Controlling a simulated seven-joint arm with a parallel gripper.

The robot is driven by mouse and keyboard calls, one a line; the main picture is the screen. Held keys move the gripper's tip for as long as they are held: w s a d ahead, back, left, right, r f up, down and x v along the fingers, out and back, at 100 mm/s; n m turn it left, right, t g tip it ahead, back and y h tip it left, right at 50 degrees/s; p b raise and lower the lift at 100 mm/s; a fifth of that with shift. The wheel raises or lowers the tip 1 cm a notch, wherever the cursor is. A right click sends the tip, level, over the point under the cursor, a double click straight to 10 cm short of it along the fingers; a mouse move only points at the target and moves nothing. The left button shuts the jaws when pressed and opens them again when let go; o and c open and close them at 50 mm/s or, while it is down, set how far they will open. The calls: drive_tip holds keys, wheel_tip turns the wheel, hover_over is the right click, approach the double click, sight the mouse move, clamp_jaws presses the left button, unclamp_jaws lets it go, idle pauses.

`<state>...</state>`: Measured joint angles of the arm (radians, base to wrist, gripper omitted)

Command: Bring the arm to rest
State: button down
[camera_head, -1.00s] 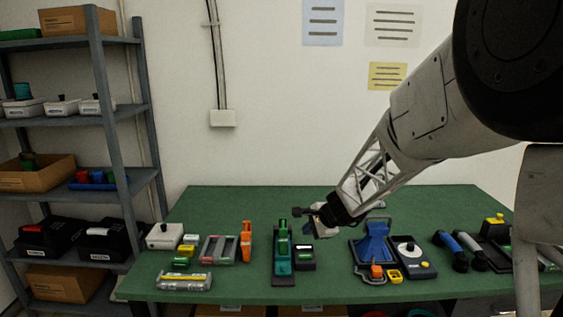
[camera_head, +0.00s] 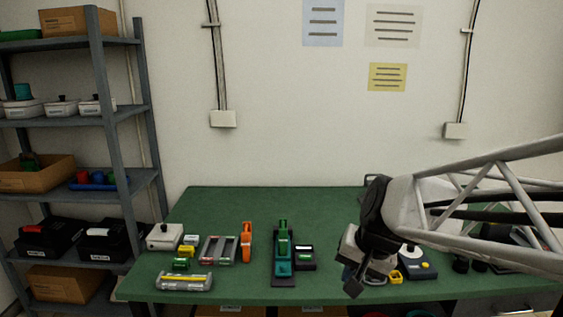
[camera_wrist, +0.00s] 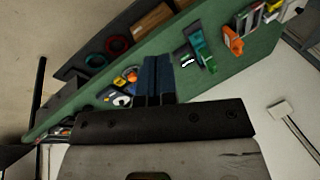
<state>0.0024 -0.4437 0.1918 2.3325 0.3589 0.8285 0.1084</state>
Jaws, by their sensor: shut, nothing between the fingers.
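My arm enters from the right edge in the head view and reaches left across the table's right side.
A green and teal device (camera_head: 283,255) and a small black box (camera_head: 305,257) stand left of my gripper. An orange device (camera_head: 246,243) and a grey tray (camera_head: 219,250) are farther left. A shelf (camera_head: 95,130) stands at the left. The table's back strip is clear.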

drive_tip(key=s+d+n+h, duration=0.3)
drive_tip(key=s+d, duration=0.2)
drive_tip(key=s, duration=0.8)
drive_tip(key=shift+s+f+n, duration=0.15)
drive_tip(key=shift+s+n, duration=0.15)
